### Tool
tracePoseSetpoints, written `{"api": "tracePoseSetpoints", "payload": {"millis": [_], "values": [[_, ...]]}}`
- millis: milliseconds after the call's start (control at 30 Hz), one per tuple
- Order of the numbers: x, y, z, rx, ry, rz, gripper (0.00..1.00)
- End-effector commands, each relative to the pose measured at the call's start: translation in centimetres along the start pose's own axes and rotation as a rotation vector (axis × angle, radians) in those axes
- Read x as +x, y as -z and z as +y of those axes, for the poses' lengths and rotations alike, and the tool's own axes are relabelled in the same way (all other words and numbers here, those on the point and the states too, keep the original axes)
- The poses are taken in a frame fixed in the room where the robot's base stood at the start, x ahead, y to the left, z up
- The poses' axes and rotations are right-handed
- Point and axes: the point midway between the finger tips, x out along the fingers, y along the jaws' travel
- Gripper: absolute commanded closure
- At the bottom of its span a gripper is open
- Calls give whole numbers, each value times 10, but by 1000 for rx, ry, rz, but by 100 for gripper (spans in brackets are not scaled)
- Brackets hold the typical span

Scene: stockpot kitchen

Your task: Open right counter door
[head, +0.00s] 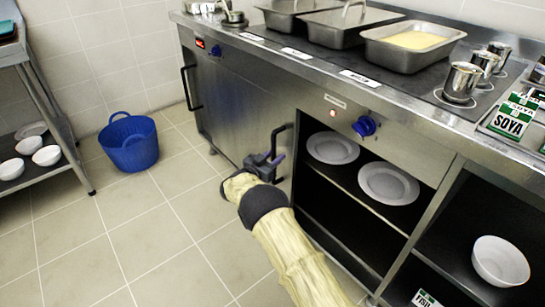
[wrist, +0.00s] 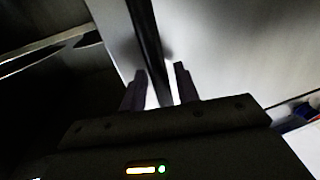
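The steel counter (head: 240,110) has an open compartment at its right part, with plates on a shelf inside. A dark bar handle (head: 279,143) stands just left of this opening, on a steel panel. My gripper (head: 266,163) is at the lower part of this handle. In the wrist view the dark handle bar (wrist: 147,45) runs between the two fingertips of my gripper (wrist: 162,85), with a light panel behind. The fingers are apart, with gaps showing beside the bar. How the panel is hung cannot be told. Another dark handle (head: 188,88) is at the counter's left.
White plates (head: 388,184) lie in the open compartment. A white bowl (head: 500,261) sits on a lower right shelf. Pans (head: 415,45) and metal cups (head: 461,82) stand on top. A blue basket (head: 130,143) is on the floor at left; the tiles between are clear.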

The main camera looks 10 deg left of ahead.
Motion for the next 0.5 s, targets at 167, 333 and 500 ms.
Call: {"api": "tracePoseSetpoints", "payload": {"millis": [167,333,500], "values": [[-2,0,-2,2,4,-1,65],[-11,1,-7,2,15,-2,65],[-26,3,-7,1,15,-4,65]]}}
